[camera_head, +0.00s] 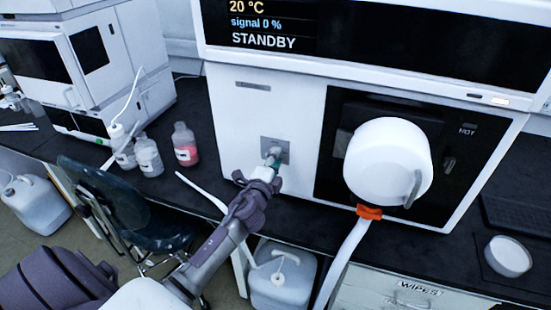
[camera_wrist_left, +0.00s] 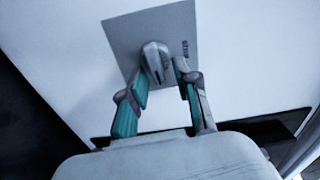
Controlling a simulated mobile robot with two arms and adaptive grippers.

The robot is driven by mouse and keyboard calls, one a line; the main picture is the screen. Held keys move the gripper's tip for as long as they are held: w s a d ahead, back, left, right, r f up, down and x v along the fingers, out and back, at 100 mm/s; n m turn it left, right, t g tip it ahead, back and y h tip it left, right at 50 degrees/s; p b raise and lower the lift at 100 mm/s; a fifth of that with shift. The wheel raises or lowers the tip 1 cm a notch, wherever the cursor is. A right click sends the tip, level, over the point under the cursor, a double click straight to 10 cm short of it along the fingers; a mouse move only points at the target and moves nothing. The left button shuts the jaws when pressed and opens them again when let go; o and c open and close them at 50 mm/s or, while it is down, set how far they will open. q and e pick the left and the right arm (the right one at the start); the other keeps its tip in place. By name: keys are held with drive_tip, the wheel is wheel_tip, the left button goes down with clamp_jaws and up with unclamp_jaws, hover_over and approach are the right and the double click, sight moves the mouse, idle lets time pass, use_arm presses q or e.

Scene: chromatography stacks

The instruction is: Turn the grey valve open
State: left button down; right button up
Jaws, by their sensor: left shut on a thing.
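The grey valve (camera_wrist_left: 155,58) sticks out from a square grey plate (camera_head: 283,146) on the white front panel of the chromatography unit. In the left wrist view the plate (camera_wrist_left: 125,35) carries a small dark label beside the valve. My left gripper (camera_head: 272,160) reaches up to the valve from below; in the left wrist view its green-padded fingers (camera_wrist_left: 160,78) stand on both sides of the valve and are shut on it. In the head view the gripper hides most of the valve. My right gripper is not in view.
A large white round cover (camera_head: 388,160) and an orange clamp (camera_head: 369,212) with a white hose are right of the valve. Several bottles (camera_head: 186,145) stand on the dark bench to the left. A chair (camera_head: 120,205) and a jerrycan (camera_head: 283,278) are below.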

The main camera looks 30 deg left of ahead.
use_arm(q)
drive_tip(key=shift+f+m, duration=0.15)
drive_tip(key=shift+m, duration=0.45)
drive_tip(key=c, duration=1.2)
unclamp_jaws()
drive_tip(key=shift+s, duration=0.15)
drive_tip(key=v, duration=1.1)
drive_tip(key=shift+s, duration=0.4)
drive_tip(key=shift+d, duration=0.15)
